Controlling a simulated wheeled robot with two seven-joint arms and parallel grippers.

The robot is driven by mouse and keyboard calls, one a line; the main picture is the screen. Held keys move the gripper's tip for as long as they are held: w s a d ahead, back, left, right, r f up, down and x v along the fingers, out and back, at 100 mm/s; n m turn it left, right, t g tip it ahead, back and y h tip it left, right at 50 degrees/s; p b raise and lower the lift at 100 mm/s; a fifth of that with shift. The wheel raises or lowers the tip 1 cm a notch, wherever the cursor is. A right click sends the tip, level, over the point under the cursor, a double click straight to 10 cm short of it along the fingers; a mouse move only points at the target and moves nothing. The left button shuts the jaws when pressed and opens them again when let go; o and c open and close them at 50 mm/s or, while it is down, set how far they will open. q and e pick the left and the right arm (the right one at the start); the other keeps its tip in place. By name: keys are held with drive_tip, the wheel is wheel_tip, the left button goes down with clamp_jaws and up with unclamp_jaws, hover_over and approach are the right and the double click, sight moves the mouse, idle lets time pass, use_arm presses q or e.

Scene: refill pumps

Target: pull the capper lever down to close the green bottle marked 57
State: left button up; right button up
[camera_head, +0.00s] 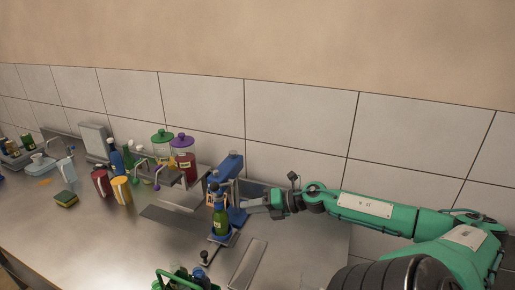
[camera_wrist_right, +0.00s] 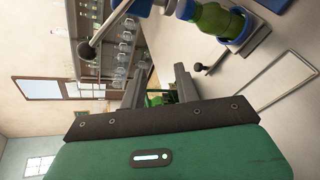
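The blue capper (camera_head: 228,167) stands on the steel counter with a green bottle (camera_head: 221,220) upright on its blue base. The bottle's label is too small to read. In the right wrist view the green bottle (camera_wrist_right: 208,17) stands in its blue holder at the top. The capper lever (camera_wrist_right: 104,33) is a grey rod with a black ball end, sloping from the blue capper. My right gripper (camera_head: 256,207) is just right of the capper, apart from the lever. In the right wrist view my right gripper (camera_wrist_right: 158,82) has its fingers apart with nothing held. My left gripper is not seen.
A green carrier (camera_head: 170,278) with bottles is at the front edge. A small black-knobbed fitting (camera_head: 205,256) stands before the capper. Left of it are a rack (camera_head: 165,172), a yellow cup (camera_head: 121,189), a red cup (camera_head: 101,182) and a sponge (camera_head: 66,199). A tiled wall closes the back.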

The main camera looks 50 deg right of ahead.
drive_tip(key=shift+v, duration=0.8)
